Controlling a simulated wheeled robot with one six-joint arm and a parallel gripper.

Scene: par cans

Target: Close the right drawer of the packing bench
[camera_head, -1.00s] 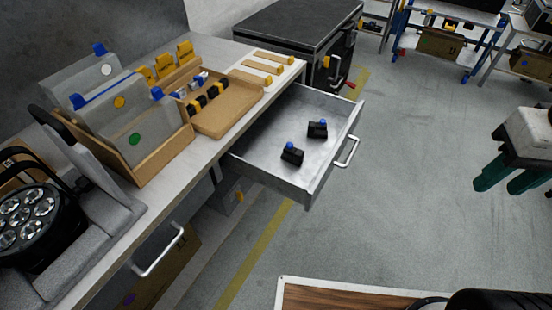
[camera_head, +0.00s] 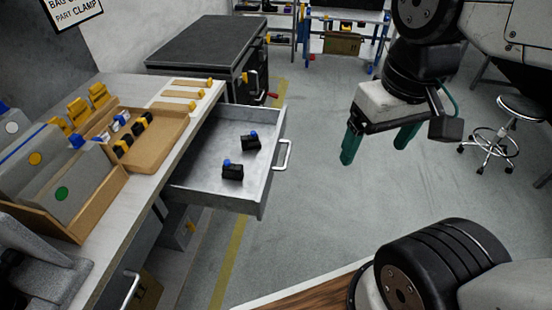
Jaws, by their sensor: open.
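The open drawer (camera_head: 210,158) is grey metal and sticks out from the right part of the packing bench (camera_head: 150,178). Its silver handle (camera_head: 285,156) is on the front panel, facing right. Two small black clamps with blue knobs lie inside, a nearer one (camera_head: 232,172) and a farther one (camera_head: 251,142). My gripper (camera_head: 379,148) has green fingers pointing down, spread open and empty. It is in the air to the right of the handle, clear of the drawer. A second handle (camera_head: 131,290) shows lower left on the bench front.
A cardboard tray (camera_head: 160,135) with clamps and a box of grey bags (camera_head: 88,205) stand on the bench. A dark cabinet (camera_head: 205,52) stands behind the drawer. A stool (camera_head: 490,140) is at right. The floor between drawer and gripper is clear.

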